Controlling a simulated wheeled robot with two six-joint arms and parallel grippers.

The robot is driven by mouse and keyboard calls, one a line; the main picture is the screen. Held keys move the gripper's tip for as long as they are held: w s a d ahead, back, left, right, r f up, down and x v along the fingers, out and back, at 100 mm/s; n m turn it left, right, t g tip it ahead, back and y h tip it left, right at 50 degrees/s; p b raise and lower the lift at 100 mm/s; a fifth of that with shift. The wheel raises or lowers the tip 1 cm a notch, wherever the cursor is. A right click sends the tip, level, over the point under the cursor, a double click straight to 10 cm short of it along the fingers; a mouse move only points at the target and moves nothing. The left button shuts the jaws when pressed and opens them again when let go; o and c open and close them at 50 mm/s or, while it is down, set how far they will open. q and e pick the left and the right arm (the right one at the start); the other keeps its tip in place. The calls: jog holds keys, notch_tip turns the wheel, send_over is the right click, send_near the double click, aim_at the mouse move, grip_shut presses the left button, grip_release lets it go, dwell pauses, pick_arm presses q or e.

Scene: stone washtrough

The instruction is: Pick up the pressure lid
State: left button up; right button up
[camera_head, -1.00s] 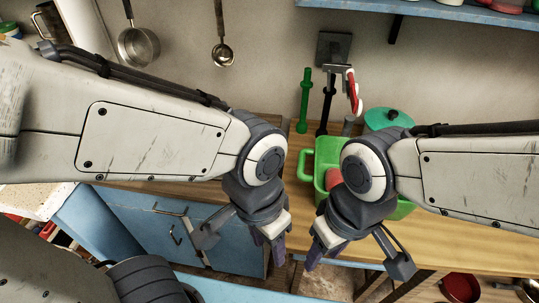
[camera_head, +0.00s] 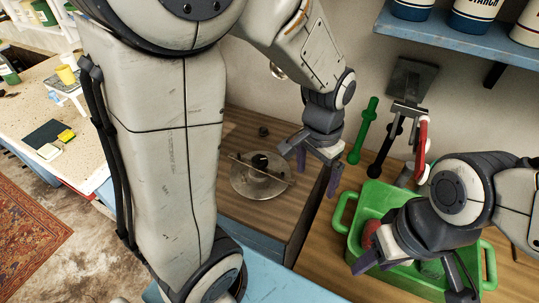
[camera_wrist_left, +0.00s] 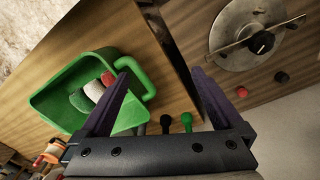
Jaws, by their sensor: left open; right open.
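The pressure lid (camera_head: 250,187) is a round, worn metal disc with a bar across it and a black knob in the middle. It lies flat on a wooden surface left of centre in the head view. It also shows at the top right of the left wrist view (camera_wrist_left: 230,30). My left gripper (camera_head: 317,170) is open and empty, above and to the right of the lid. In the left wrist view its fingers (camera_wrist_left: 160,75) point between the lid and the green basin. My right gripper (camera_head: 412,280) is open over the green basin, partly hiding it.
The green basin (camera_head: 371,190) holds red and white things. Green (camera_head: 362,130) and black upright rods and a red lever (camera_head: 422,135) stand behind it. A small black knob (camera_head: 263,131) is near the lid. A blue shelf (camera_head: 480,37) is at upper right.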

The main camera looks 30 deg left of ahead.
pick_arm(q)
jog(key=w+a+f+n+p, duration=0.2)
jog(key=w+a, duration=0.5)
jog(key=a, duration=0.3)
jog(key=n+p, duration=0.1)
jog(key=p, duration=0.1)
send_over(260, 159)
jog(key=shift+y, duration=0.3)
jog(key=f, duration=0.8)
jog(key=shift+s+d, duration=0.2)
jog(key=shift+s, duration=0.2)
jog(key=shift+f, duration=0.55)
jog(key=f, duration=0.1)
jog(key=f+p, duration=0.1)
jog(key=f, duration=0.2)
jog(key=shift+w+a+p, duration=0.2)
jog(key=shift+w+p, duration=0.05)
jog(key=shift+p, duration=0.1)
jog(key=shift+f, duration=0.55)
grip_shut()
pick_arm(e)
notch_tip(260, 159, up, 7)
